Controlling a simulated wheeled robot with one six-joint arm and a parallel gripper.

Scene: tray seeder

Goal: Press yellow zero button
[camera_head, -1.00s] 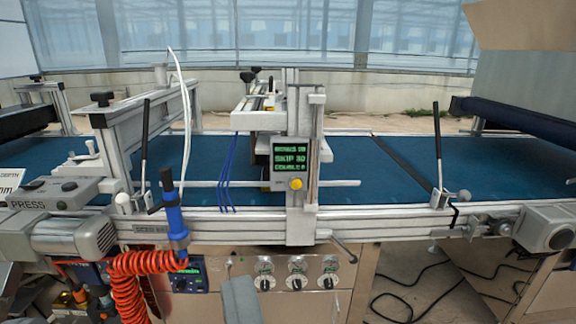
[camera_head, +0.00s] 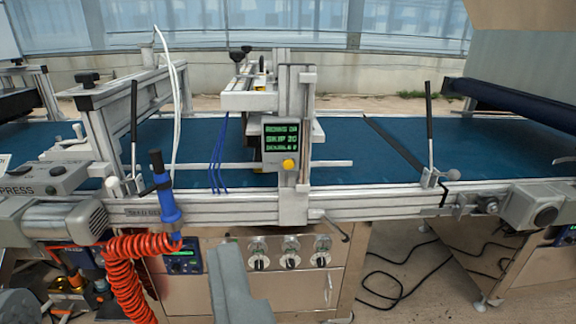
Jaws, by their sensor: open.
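The yellow round button (camera_head: 288,165) sits just below a small dark display (camera_head: 281,141) with green text lines, the middle one starting with SKIP. Both are on the upright metal post (camera_head: 293,208) of the seeder, near the middle of the view. The button faces me and nothing covers it. The display's other text is too small to read surely.
Blue conveyor belt (camera_head: 380,152) runs across behind the post. A blue tool (camera_head: 166,198) with a red coiled hose (camera_head: 120,275) hangs left. Control knobs (camera_head: 290,252) line the cabinet below.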

